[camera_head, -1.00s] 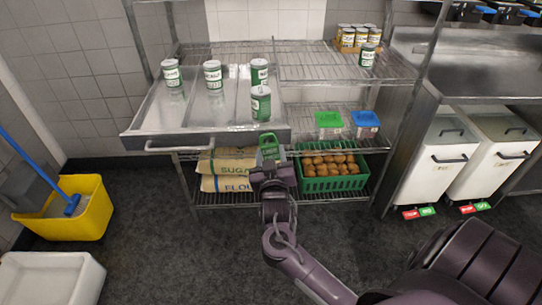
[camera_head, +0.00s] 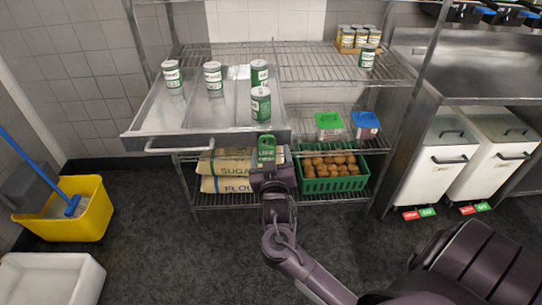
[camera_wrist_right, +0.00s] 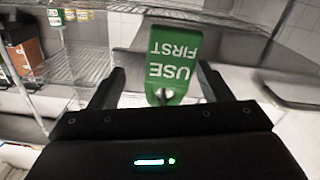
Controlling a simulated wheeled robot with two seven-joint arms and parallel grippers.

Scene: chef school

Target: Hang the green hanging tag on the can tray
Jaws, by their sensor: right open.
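The green tag (camera_head: 266,150) stands at the front right of the metal can tray (camera_head: 205,115), just at its front wall. It reads "USE FIRST" upside down in the right wrist view (camera_wrist_right: 172,60), with a small metal piece at its lower end there. I cannot tell whether it bears on the tray's rim. My right gripper (camera_head: 268,170) is just below the tag in the head view. Its open fingers stand on either side of the tag's lower end in the wrist view, with gaps showing. Several green-and-white cans (camera_head: 261,104) stand in the tray. My left gripper is out of view.
The tray juts forward from the wire rack (camera_head: 330,65). Below are sacks (camera_head: 225,184), a green crate of brown round items (camera_head: 332,184) and lidded tubs (camera_head: 365,122). White bins (camera_head: 445,165) stand right, a yellow bucket (camera_head: 88,212) left.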

